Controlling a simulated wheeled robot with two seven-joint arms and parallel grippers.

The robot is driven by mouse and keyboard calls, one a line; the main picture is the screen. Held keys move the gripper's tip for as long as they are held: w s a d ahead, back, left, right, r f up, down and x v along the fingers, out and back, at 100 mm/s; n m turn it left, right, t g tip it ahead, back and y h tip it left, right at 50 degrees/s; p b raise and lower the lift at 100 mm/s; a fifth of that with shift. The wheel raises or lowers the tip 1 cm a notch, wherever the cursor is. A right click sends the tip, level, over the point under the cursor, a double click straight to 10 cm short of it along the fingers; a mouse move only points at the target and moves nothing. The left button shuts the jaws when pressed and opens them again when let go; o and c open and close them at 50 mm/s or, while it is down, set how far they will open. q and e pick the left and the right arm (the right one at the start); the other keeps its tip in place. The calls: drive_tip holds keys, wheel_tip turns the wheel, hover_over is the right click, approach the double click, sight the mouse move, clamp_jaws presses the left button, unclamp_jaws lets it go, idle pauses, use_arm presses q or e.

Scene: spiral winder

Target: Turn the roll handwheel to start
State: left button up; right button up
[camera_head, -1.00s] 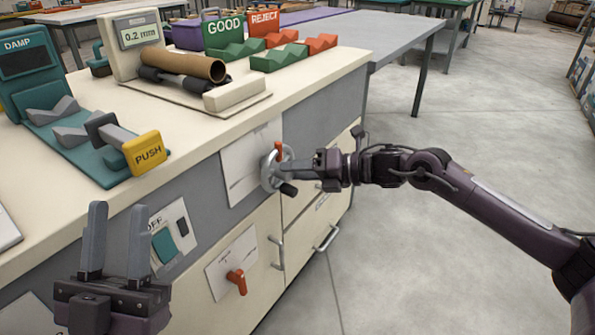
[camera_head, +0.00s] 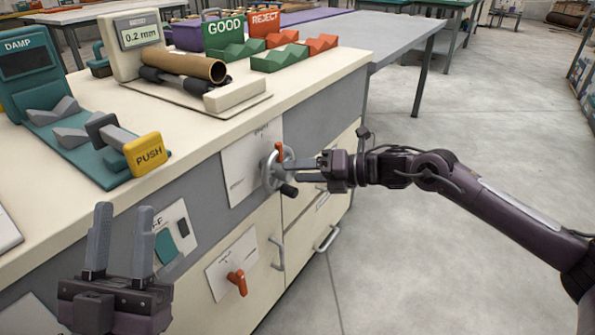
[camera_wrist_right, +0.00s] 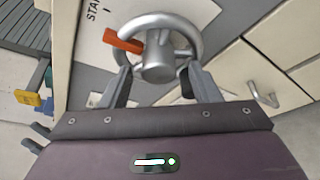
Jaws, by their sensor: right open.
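The roll handwheel (camera_head: 266,175) is a grey metal wheel with a red marker and a black knob, mounted on the front of the cabinet. In the right wrist view, the handwheel (camera_wrist_right: 158,70) fills the upper middle, its red marker (camera_wrist_right: 122,41) to the left of the hub and part of a "STA" label behind it. My right gripper (camera_head: 303,170) is at the wheel's right side, open, with its fingers spread to either side of the hub in the wrist view. Whether they touch the rim I cannot tell. My left gripper (camera_head: 121,242) is open and empty, fingers up, before the cabinet.
Below the wheel is a red rotary switch (camera_head: 238,281) and drawers with handles (camera_head: 327,240). A teal rocker switch (camera_head: 166,246) is partly hidden by my left gripper. On the top are a yellow PUSH block (camera_head: 146,154) and a cardboard tube (camera_head: 188,65).

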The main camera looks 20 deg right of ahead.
use_arm(q)
wheel_tip(320, 180, down, 5)
drive_tip(key=w+d+g+y, duration=0.1)
drive_tip(key=w+g, duration=0.1)
drive_tip(key=shift+w+d+f+g+y+p, duration=0.2)
drive_tip(key=shift+w+g+y+p, duration=0.1)
drive_tip(key=shift+w+g+y, duration=0.1)
use_arm(e)
drive_tip(key=v, duration=0.6)
drive_tip(key=shift+s+d, duration=0.2)
drive_tip(key=shift+r, duration=0.15)
use_arm(q)
drive_tip(key=shift+s+d, duration=0.1)
use_arm(e)
drive_tip(key=shift+d, duration=0.15)
